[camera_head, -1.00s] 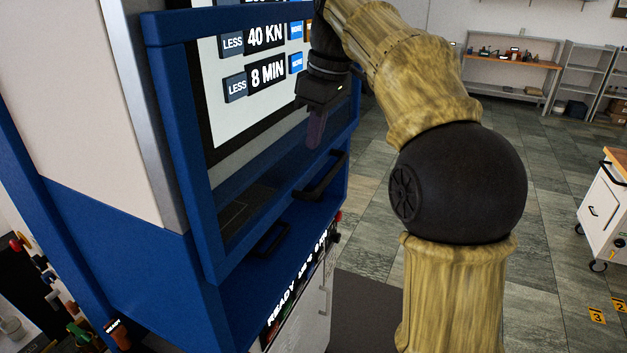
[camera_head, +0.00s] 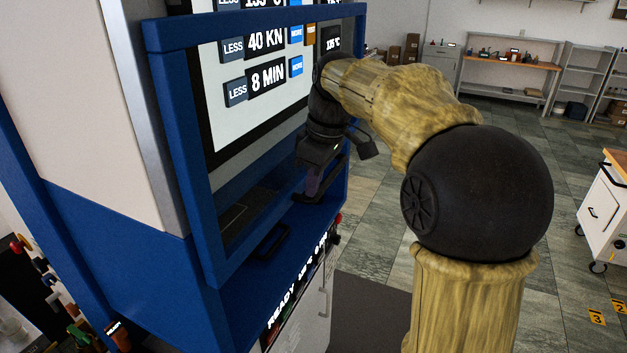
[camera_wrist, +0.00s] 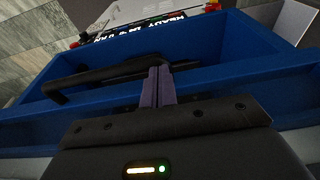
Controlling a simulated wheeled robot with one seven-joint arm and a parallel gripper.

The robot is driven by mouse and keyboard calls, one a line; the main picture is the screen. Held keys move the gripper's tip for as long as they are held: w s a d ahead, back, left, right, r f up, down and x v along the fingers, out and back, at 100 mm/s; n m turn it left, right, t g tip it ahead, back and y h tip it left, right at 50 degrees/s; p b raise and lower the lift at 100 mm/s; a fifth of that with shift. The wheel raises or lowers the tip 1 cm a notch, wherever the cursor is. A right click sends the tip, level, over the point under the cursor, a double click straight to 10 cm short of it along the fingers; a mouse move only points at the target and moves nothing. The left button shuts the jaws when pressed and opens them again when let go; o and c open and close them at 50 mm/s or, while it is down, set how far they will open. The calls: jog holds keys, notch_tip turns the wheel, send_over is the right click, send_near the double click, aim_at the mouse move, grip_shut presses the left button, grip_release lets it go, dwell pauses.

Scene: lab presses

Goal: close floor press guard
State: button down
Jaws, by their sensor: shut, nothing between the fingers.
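The floor press guard (camera_head: 182,130) is a blue frame with a clear window, in front of the press's lit screen. My gripper (camera_head: 308,193) is shut and points down beside this handle. In the wrist view, the shut fingers (camera_wrist: 157,86) overlap the black handle (camera_wrist: 95,76) near its right end. I cannot tell whether they touch it. Nothing is between the fingers.
A white cart (camera_head: 603,215) stands at the far right. Tiled floor lies open between them.

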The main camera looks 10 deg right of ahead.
jog(key=s+d+b+x, duration=0.1)
jog(key=d+b+x, duration=0.1)
jog(key=b+x, duration=0.6)
jog(key=s+d+f+b+x, duration=0.1)
jog(key=b+x, duration=0.8)
jog(key=x, duration=0.9)
jog(key=shift+s+d+f, duration=0.3)
jog(key=shift+s+d, duration=0.45)
jog(key=shift+f, duration=0.1)
jog(key=w+a+p+v, duration=0.1)
jog(key=p+v, duration=0.2)
jog(key=v, duration=1.1)
jog(key=shift+r, duration=0.5)
